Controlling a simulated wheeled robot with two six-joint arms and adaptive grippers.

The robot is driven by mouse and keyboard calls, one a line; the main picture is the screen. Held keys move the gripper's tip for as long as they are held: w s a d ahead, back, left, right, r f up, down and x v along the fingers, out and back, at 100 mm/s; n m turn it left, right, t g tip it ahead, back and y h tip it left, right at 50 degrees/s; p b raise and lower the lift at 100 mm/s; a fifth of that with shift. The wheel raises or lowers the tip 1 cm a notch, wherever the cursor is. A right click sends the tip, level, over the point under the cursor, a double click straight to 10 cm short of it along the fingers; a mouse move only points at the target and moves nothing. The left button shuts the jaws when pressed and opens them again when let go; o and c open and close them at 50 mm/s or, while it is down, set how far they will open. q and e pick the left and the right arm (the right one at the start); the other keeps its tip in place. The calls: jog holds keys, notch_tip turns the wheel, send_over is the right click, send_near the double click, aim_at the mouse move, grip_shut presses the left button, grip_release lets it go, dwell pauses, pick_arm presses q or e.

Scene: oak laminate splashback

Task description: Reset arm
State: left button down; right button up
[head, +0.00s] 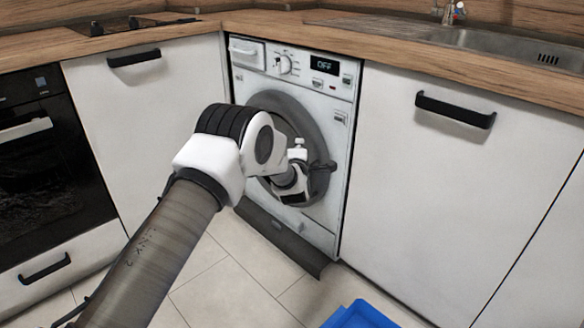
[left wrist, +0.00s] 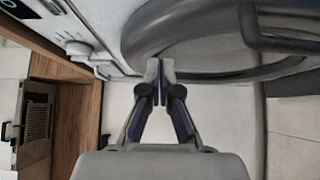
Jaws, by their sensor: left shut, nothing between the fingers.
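My left arm comes in from the lower left in the head view and reaches to the front of the washing machine (head: 331,92). Its wrist covers part of the machine's round door (head: 320,185). My left gripper (left wrist: 158,70) is shut and empty in the left wrist view, its fingertips together close to the grey door ring (left wrist: 210,72). I cannot tell whether they touch it. The door's dark handle (left wrist: 262,30) is to the right of the fingertips. The door looks shut. My right gripper is not in view.
A blue container (head: 358,316) is on the tiled floor (head: 215,292) at the bottom. White cabinets with black handles (head: 455,110) flank the machine. The black oven (head: 50,160) is at the left. The wooden worktop (head: 400,62) with sink (head: 500,48) runs above.

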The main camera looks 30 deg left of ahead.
pick_arm(q)
jog(key=p+v, duration=0.3)
jog(key=v, duration=0.6)
jog(key=s+d+f+m+g+h, duration=0.2)
jog(key=s+f+m+g+h, duration=0.35)
jog(key=s+f, duration=1.55)
jog(key=s+d+f+m+g, duration=0.1)
jog(key=s+f+m+g, duration=0.25)
jog(key=s, duration=0.35)
jog(key=s+d+f+m+g, duration=0.2)
jog(key=s+m+g, duration=0.15)
jog(key=s, duration=0.35)
jog(key=s+d+f+m+g, duration=0.1)
jog(key=s+f+m+g, duration=0.1)
jog(key=s+m, duration=0.35)
jog(key=s+d+m+g+h, duration=0.1)
jog(key=s+m+g+h, duration=0.15)
jog(key=s, duration=0.45)
notch_tip(320, 180, up, 33)
jog(key=m+y+p, duration=0.1)
jog(key=p, duration=3.1)
jog(key=shift+w, duration=0.3)
jog(key=shift+r, duration=0.2)
